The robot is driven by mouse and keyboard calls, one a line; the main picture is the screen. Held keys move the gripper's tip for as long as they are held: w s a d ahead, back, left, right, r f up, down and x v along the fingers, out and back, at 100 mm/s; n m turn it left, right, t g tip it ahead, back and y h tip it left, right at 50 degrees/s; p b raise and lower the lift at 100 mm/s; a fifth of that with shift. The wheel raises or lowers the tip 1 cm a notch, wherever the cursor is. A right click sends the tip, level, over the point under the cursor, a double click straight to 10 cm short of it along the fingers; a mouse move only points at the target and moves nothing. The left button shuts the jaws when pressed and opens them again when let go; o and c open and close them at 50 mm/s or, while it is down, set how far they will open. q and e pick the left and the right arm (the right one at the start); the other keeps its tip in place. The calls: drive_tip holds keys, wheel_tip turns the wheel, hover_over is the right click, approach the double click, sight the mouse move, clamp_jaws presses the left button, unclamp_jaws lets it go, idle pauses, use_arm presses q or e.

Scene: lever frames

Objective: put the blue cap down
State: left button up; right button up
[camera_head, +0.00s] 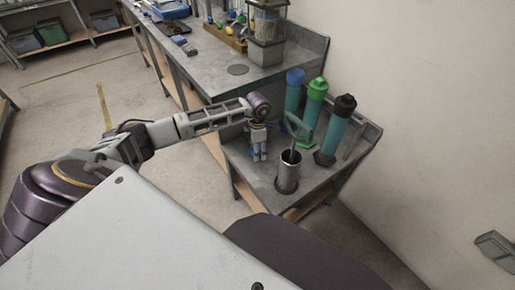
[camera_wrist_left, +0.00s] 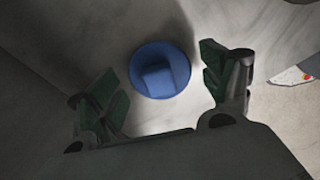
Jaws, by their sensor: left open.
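The blue cap (camera_wrist_left: 160,70) is a round blue disc with a raised square middle. In the left wrist view it lies on a grey surface, between and beyond the fingers of my left gripper (camera_wrist_left: 158,80), which stand apart. I see no finger clearly touching it. In the head view my left gripper (camera_head: 259,157) points down over the left part of the lower grey bench (camera_head: 247,186). The cap under it cannot be made out there. My right gripper is in neither view.
Tall teal cylinders with a blue top (camera_head: 294,76), a green top (camera_head: 317,86) and a black top (camera_head: 345,102) stand at the back of the bench. A metal cup (camera_head: 288,172) holding a rod stands right of my gripper. A wall is at right.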

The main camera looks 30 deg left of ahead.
use_arm(q)
drive_tip(key=shift+r, duration=0.15)
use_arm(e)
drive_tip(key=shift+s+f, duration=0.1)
use_arm(q)
wheel_tip(320, 180, up, 12)
drive_tip(key=p, duration=0.1)
drive_tip(key=shift+p, duration=0.35)
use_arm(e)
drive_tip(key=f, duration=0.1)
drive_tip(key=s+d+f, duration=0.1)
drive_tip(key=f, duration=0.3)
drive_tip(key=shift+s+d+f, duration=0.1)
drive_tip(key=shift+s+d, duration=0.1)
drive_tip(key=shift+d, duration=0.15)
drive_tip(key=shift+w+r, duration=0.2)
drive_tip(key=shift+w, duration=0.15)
